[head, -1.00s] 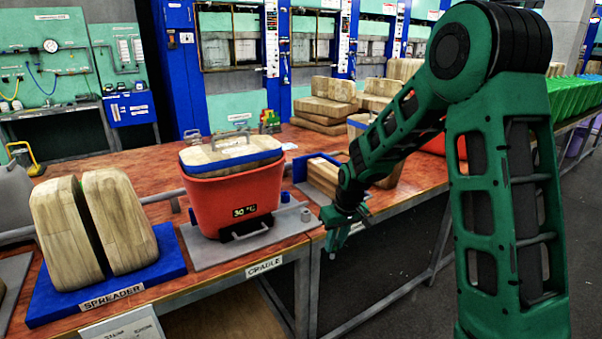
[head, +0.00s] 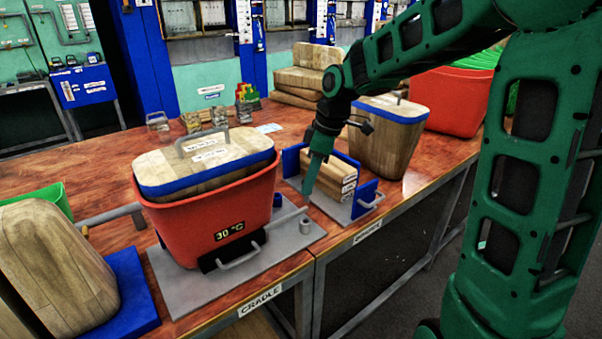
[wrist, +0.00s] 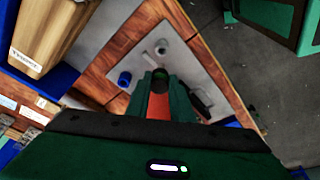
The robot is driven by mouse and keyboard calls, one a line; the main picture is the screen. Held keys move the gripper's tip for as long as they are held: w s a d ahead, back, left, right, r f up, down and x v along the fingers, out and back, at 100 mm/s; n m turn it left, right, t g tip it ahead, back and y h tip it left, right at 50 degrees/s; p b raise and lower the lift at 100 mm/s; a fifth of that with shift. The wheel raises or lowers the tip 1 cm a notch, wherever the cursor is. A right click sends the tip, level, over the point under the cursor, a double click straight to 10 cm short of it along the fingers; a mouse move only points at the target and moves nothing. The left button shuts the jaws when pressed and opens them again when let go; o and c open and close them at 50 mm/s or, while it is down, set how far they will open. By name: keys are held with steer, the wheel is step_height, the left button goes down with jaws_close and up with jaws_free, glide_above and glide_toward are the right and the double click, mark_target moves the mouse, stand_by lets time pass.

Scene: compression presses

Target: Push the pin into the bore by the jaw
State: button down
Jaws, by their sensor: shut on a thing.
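My gripper (head: 308,188) points down above the right end of the grey cradle plate (head: 183,253). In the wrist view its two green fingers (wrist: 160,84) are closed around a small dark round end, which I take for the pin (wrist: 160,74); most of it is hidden. A short grey upright cylinder with a dark top, perhaps the bore (head: 305,227), stands on the plate just below the fingertips, apart from them. It also shows in the wrist view (wrist: 160,48). A blue cylinder (head: 277,200) stands beside it. The jaw is not clearly identifiable.
An orange-red tub (head: 200,228) with a wooden lid (head: 205,163) stands on the plate to the left. A blue-ended rack of wooden blocks (head: 330,176) sits close at the right, with a wooden bucket (head: 385,145) behind. The table's front edge is near.

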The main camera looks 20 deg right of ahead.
steer(key=shift+w+a, duration=0.1)
stand_by(0.3)
steer(key=shift+m, duration=0.3)
steer(key=shift+s+d+x, duration=0.1)
steer(key=shift+d+x, duration=0.1)
steer(key=shift+x, duration=0.75)
steer(key=shift+s+d+x, duration=0.15)
steer(key=shift+d+x, duration=0.05)
steer(key=shift+x, duration=0.75)
steer(key=shift+s+d+x, duration=0.1)
steer(key=shift+d+x, duration=0.1)
steer(key=shift+x, duration=0.7)
steer(key=shift+s+f, duration=0.15)
steer(key=shift+f, duration=1.65)
steer(key=shift+r, duration=0.1)
steer(key=shift+a+v, duration=0.25)
steer(key=shift+v, duration=1.05)
steer(key=shift+a+f, duration=0.1)
steer(key=shift+f, duration=0.6)
stand_by(0.6)
